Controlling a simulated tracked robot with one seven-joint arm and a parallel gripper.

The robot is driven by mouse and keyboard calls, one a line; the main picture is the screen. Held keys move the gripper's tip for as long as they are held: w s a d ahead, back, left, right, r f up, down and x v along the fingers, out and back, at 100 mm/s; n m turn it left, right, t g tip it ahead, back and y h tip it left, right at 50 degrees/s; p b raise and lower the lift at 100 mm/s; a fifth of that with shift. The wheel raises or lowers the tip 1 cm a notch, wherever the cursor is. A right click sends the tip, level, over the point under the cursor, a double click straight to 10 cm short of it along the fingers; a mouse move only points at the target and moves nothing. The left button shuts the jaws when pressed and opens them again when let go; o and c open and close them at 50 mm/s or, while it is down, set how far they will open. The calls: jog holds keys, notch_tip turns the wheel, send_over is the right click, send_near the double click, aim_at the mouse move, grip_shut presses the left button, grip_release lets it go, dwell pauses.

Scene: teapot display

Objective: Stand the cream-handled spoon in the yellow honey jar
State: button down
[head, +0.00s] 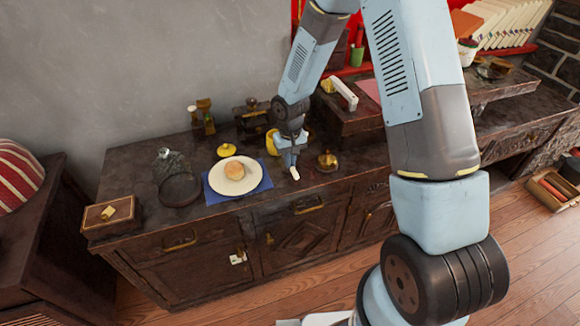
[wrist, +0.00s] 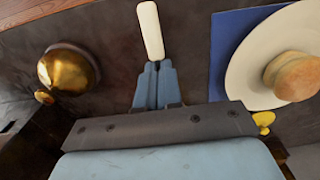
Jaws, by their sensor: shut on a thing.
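My gripper (head: 292,163) is shut on the cream-handled spoon (head: 294,173) above the front of the dark cabinet top. In the wrist view, the gripper (wrist: 153,66) has its fingers together, and the cream handle (wrist: 150,28) sticks out past the fingertips. The rest of the spoon is hidden. A yellow jar-like thing (head: 271,143) stands just behind and left of my gripper in the head view, partly hidden by it. I cannot see its opening clearly.
A cream plate (head: 215,185) with a bun (head: 235,171) lies on a blue cloth (head: 262,183) to the left. A small yellow piece (head: 227,150) lies behind it. A brass pot (head: 327,161) stands right of my gripper. A dark round dish (head: 180,202) is farther left.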

aim_at(289, 173)
jog(key=shift+w+a+f, duration=0.1)
jog(key=shift+w+f, duration=0.15)
jog(key=shift+f, duration=1.65)
jog(key=c, duration=1.3)
grip_release()
